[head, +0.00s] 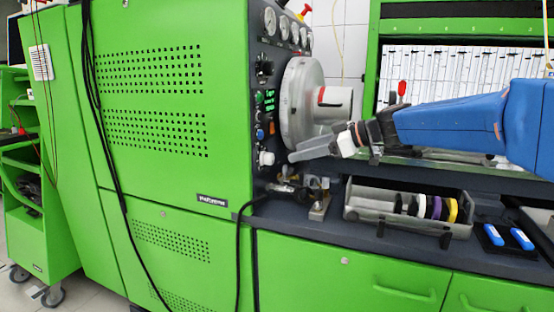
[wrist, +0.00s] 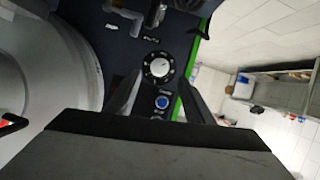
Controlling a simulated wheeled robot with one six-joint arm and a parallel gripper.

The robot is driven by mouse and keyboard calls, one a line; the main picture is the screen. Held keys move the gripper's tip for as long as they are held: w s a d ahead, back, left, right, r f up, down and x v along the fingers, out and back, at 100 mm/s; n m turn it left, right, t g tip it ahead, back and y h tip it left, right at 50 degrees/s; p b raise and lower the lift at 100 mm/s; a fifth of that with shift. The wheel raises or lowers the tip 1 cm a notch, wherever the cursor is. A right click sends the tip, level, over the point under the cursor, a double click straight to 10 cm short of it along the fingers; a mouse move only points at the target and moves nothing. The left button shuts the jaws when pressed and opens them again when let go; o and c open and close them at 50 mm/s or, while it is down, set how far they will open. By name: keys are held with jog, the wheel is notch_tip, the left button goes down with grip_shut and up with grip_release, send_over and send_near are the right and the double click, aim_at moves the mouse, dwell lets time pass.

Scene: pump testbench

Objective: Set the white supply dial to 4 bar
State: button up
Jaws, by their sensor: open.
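The white supply dial (head: 266,158) is a small white knob low on the dark control panel of the green bench. In the wrist view the dial (wrist: 159,68) has a pale centre and a dark ring with white marks; its setting is too small to read. My gripper (head: 292,156) is to the right of the dial, pointing towards the panel. In the wrist view the open fingers of my gripper (wrist: 160,80) lie on either side of the dial's line, with nothing held between them. Whether they reach the knob cannot be told.
A blue button (wrist: 162,102) sits beside the dial. A large grey round flange (head: 299,100) stands right above my gripper. Fittings (head: 318,195) lie below it, and a grey tray (head: 380,208) with coloured discs is on the bench. Gauges (head: 270,20) line the panel's top.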

aim_at(273, 159)
jog(key=x, duration=0.9)
jog(key=c, duration=1)
